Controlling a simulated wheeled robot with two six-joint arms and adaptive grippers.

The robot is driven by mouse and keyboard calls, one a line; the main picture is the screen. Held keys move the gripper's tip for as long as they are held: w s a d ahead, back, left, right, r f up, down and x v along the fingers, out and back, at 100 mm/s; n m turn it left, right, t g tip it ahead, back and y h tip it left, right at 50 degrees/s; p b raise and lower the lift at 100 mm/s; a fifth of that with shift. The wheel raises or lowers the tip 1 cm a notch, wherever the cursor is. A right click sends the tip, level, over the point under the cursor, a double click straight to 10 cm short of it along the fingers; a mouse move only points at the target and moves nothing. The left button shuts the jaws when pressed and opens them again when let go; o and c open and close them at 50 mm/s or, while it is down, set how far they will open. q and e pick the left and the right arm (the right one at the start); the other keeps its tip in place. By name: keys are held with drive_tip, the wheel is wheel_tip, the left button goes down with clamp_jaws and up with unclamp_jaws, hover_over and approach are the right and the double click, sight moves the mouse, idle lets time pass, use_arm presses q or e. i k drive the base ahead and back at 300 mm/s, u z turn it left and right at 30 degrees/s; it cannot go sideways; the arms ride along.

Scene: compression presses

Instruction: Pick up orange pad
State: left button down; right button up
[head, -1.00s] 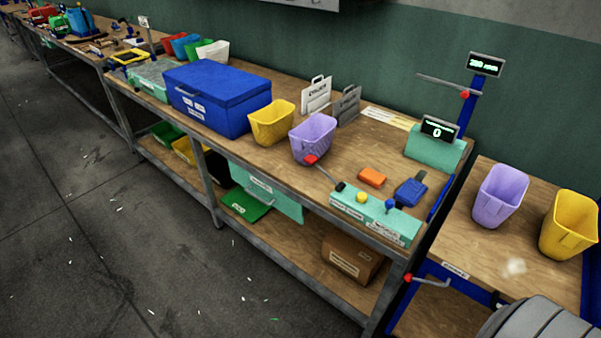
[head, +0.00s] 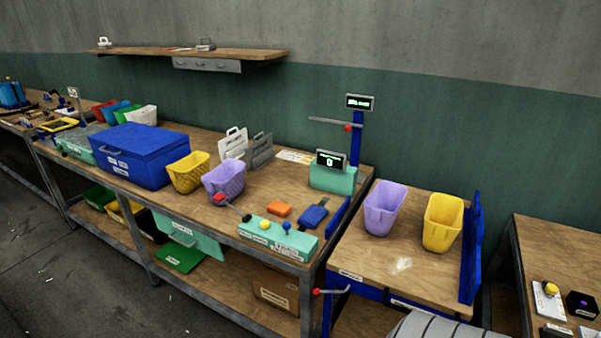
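The orange pad (head: 278,209) lies flat on the wooden workbench (head: 283,181), behind the teal control panel (head: 278,238) and just left of a dark blue pad-like block (head: 313,215). Nothing covers it. Neither of my grippers is in the head view. A grey ribbed part at the bottom edge is likely part of my own arm.
A purple bin (head: 224,182) with a red-tipped lever (head: 220,198) in front stands left of the pad. A display (head: 331,162) on a teal box stands behind. A side table (head: 400,262) at right holds purple (head: 384,209) and yellow bins (head: 442,223).

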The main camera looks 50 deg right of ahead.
sight(277, 208)
drive_tip(key=z, duration=0.05)
drive_tip(key=k, duration=0.25)
drive_tip(key=z, duration=0.95)
